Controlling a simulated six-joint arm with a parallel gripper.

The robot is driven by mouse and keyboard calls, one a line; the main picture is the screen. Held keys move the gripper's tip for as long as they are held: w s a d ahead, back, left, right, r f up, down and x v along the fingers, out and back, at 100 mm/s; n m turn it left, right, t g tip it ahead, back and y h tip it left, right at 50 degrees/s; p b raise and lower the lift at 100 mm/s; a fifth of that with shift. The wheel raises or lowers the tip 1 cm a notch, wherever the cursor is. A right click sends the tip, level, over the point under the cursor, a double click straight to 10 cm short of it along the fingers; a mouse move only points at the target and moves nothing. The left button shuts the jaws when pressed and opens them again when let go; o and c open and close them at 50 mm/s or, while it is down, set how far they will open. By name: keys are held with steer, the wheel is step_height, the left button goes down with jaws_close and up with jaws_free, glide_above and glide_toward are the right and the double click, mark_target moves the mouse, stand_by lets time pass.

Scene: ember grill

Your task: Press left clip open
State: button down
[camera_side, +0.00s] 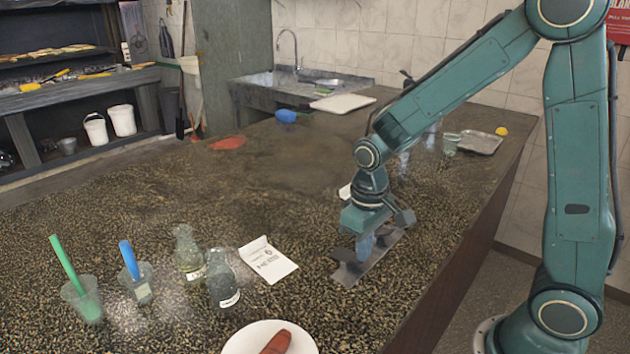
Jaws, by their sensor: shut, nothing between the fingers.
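A dark grey flat metal piece (347,274) lies on the speckled counter, running from lower left to upper right beneath my gripper. I cannot make out the left clip as a separate part; the fingers and wrist cover the middle of the metal piece. My gripper (364,247) points down over the piece, with its fingers shut and nothing held. The fingertips are at or very near the metal; I cannot tell if they touch it.
A white printed card (268,260), two glass bottles (222,280) (188,254), and cups with a green straw (84,300) and a blue straw (138,284) stand left. A white plate (245,342) holds a sausage at front. The counter's right edge is close.

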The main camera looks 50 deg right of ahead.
steer(key=shift+f, duration=0.5)
steer(key=shift+r, duration=0.1)
stand_by(0.3)
steer(key=shift+r, duration=2.9)
steer(key=shift+s+r, duration=0.25)
steer(key=shift+r, duration=0.25)
steer(key=s+r+t, duration=0.5)
steer(key=s+r, duration=0.5)
steer(key=s, duration=0.4)
steer(key=shift+d+r+t, duration=0.2)
steer(key=shift+d+t, duration=0.05)
steer(key=shift+t, duration=0.05)
